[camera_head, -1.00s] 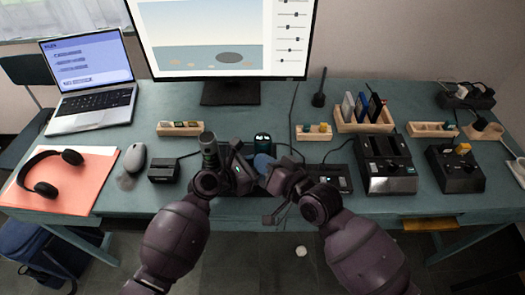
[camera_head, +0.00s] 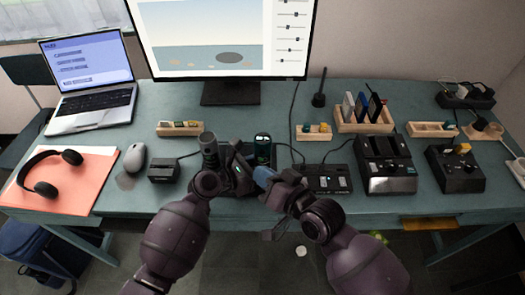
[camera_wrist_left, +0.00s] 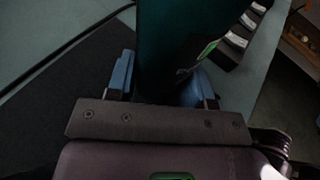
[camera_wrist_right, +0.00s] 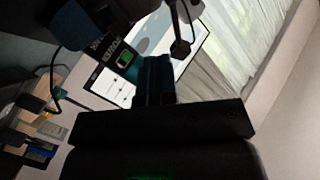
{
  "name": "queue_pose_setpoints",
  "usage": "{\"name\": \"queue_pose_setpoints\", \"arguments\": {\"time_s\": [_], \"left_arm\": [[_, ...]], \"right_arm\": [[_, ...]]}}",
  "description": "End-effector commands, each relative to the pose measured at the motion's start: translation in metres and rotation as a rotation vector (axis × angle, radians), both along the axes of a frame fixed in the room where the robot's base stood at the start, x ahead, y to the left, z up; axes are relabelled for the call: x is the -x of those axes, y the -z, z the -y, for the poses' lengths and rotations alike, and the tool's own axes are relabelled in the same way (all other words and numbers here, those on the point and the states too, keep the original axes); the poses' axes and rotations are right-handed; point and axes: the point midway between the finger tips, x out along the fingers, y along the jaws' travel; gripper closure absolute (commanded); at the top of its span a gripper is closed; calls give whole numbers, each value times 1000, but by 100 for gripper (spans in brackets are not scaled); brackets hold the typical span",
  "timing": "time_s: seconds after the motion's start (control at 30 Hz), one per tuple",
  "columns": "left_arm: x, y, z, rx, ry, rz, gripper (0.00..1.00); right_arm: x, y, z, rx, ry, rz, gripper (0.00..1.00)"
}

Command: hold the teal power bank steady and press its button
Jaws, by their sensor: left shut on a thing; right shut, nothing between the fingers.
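The teal power bank (camera_head: 262,146) stands upright near the middle of the table in the head view. In the left wrist view it is a tall dark teal body (camera_wrist_left: 175,40) between the blue fingers, with a small green patch on its side. My left gripper (camera_wrist_left: 165,80) is shut on it. My right gripper (camera_head: 262,174) is shut and empty, with its blue fingertips just in front and to the right of the power bank. In the right wrist view the closed fingers (camera_wrist_right: 156,75) show beside a dark surface with a green patch. I cannot tell whether they touch the button.
A black switch box (camera_head: 325,180) lies right of the grippers, with a larger black device (camera_head: 386,165) beyond it. A small black box (camera_head: 163,171) and a mouse (camera_head: 135,157) are on the left. The monitor (camera_head: 225,40) stands behind. Cables run behind the grippers.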

Motion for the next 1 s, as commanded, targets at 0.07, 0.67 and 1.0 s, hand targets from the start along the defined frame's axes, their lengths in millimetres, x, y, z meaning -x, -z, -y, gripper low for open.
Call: {"name": "queue_pose_setpoints", "arguments": {"time_s": [0.07,0.67,1.0], "left_arm": [[0,0,0,0,0,0,66],[0,0,0,0,0,0,66],[0,0,0,0,0,0,66]], "right_arm": [[7,0,0,-1,0,-2,100],[31,0,-1,-1,0,-1,100],[31,0,-1,0,0,0,100]]}}
